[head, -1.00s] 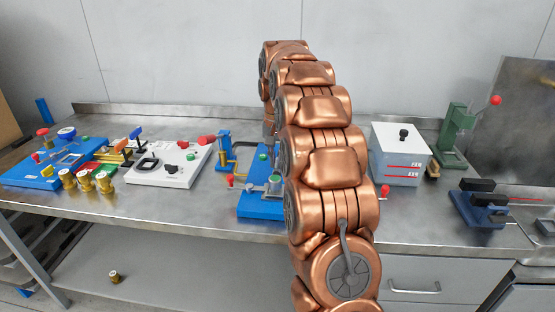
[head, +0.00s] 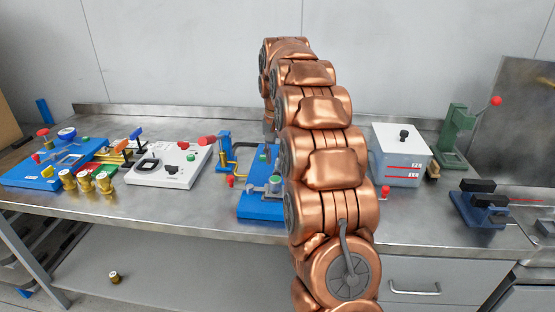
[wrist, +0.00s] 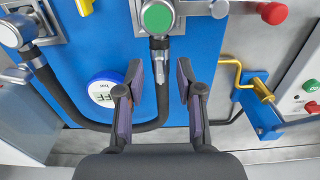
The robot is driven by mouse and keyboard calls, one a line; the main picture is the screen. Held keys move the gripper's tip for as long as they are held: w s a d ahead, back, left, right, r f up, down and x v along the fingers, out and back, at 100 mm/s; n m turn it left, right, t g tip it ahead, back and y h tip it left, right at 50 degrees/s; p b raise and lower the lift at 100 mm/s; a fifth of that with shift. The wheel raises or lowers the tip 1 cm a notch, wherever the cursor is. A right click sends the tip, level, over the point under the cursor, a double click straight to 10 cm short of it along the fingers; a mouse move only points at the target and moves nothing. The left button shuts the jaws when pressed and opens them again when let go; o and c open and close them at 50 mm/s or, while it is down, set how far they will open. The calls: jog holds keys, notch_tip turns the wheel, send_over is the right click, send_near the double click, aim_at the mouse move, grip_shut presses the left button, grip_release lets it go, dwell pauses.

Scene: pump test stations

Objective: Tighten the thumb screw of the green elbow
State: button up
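In the wrist view, a round green cap (wrist: 157,17) sits on a grey metal fitting at the top of the blue station (wrist: 205,60). A black hose (wrist: 148,122) runs down from the fitting and bends left. A slim metal piece (wrist: 160,66) hangs below the green cap, between the fingertips; I cannot tell if it is the thumb screw. My gripper (wrist: 161,84) is open, its two dark pads on either side of the hose and metal piece, with a gap between them. In the head view my arm hides the gripper and part of the blue station (head: 258,209).
A white round gauge (wrist: 103,92) with a blue rim lies left of the fingers. A yellow bent handle (wrist: 238,75) on a blue bracket and a red knob (wrist: 272,13) are to the right. In the head view, brass fittings (head: 86,182) stand at the bench's left.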

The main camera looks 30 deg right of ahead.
aim_at(277, 161)
jog(key=shift+r, duration=3.25)
